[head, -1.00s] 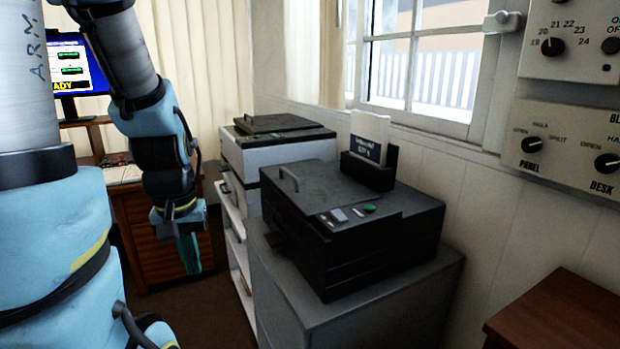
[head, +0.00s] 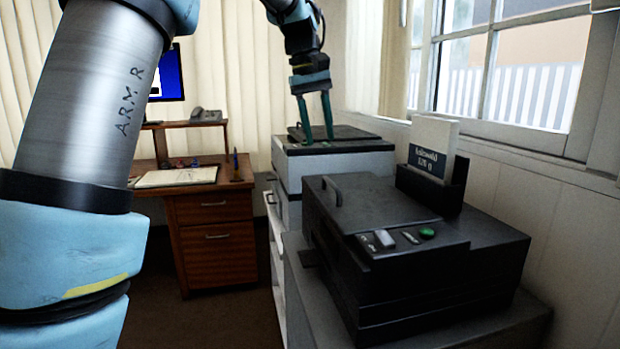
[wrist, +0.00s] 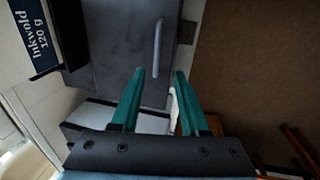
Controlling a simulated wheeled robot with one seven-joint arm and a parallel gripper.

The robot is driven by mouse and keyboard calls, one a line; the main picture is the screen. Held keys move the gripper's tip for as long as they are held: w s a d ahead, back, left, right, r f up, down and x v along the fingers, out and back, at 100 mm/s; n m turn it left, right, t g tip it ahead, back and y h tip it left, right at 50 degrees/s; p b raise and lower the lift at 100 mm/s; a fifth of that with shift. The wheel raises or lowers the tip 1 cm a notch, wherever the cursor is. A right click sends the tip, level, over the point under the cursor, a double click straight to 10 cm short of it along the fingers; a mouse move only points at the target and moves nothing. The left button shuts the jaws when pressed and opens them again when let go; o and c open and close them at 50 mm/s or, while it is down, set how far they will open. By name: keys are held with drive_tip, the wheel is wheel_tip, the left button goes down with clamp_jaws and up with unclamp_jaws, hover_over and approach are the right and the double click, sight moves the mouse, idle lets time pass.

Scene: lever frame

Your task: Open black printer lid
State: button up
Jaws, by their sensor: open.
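The black printer (head: 400,250) stands on a grey cabinet in the head view, its lid (head: 365,205) lying shut. A curved handle (head: 332,190) rises at the lid's left edge. In the wrist view the lid (wrist: 115,45) and its handle (wrist: 157,48) lie beyond the fingertips.
A white printer with a black top (head: 335,155) stands behind the black one. A paper holder labelled Inkwold (head: 432,175) rises at the black printer's back right, beside the window wall. A wooden desk (head: 212,235) stands at the left. Open floor lies between.

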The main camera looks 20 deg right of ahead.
sight(330, 181)
drive_tip(key=d+f, duration=0.1)
drive_tip(key=f, duration=0.5)
drive_tip(key=d+f, duration=0.1)
drive_tip(key=f, duration=0.3)
drive_tip(key=shift+s+d, duration=0.1)
drive_tip(key=shift+d, duration=0.2)
clamp_jaws()
idle(1.1)
